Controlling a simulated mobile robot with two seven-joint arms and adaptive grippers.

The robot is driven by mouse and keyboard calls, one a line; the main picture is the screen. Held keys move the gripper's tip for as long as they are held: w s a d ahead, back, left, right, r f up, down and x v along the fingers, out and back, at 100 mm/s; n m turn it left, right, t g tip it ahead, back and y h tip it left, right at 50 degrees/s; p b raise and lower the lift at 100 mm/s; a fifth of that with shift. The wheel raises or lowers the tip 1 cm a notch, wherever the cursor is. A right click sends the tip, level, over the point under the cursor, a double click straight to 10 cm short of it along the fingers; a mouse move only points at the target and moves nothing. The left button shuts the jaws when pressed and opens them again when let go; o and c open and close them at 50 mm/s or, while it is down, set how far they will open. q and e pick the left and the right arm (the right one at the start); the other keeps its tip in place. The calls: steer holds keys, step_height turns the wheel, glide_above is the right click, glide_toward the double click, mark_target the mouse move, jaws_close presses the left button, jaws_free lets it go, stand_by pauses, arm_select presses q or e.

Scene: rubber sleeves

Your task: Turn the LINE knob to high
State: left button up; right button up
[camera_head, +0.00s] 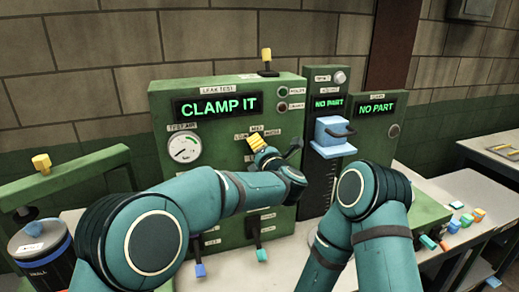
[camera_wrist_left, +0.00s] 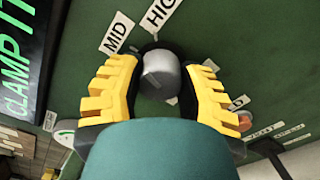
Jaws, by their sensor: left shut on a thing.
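The LINE knob (camera_wrist_left: 160,74) is a grey round knob on a dark base on the green panel, seen in the left wrist view. White labels MID (camera_wrist_left: 115,34) and HIGH (camera_wrist_left: 160,14) sit beyond it. I cannot tell for sure which label its pointer faces. My left gripper (camera_wrist_left: 160,88) has its yellow-padded fingers on both sides of the knob, shut on it. In the head view the left gripper (camera_head: 268,150) is at the panel's middle and hides the knob. My right arm shows at the right, but its gripper is out of sight.
The leak test panel (camera_head: 220,95) has a display reading CLAMP IT (camera_head: 218,106) and a gauge (camera_head: 184,147). Levers (camera_head: 199,268) hang along its lower edge. A blue block (camera_head: 332,132) sits on the dark column to the right. Small coloured pieces (camera_head: 466,220) lie at the right.

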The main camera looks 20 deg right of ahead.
arm_select(q)
steer(key=m+p, duration=0.1)
steer(key=m, duration=0.4)
steer(key=shift+r+m, duration=0.1)
steer(key=shift+m, duration=0.2)
stand_by(0.4)
steer(key=o, duration=1.2)
steer(key=shift+w, duration=0.1)
steer(key=shift+o, duration=0.2)
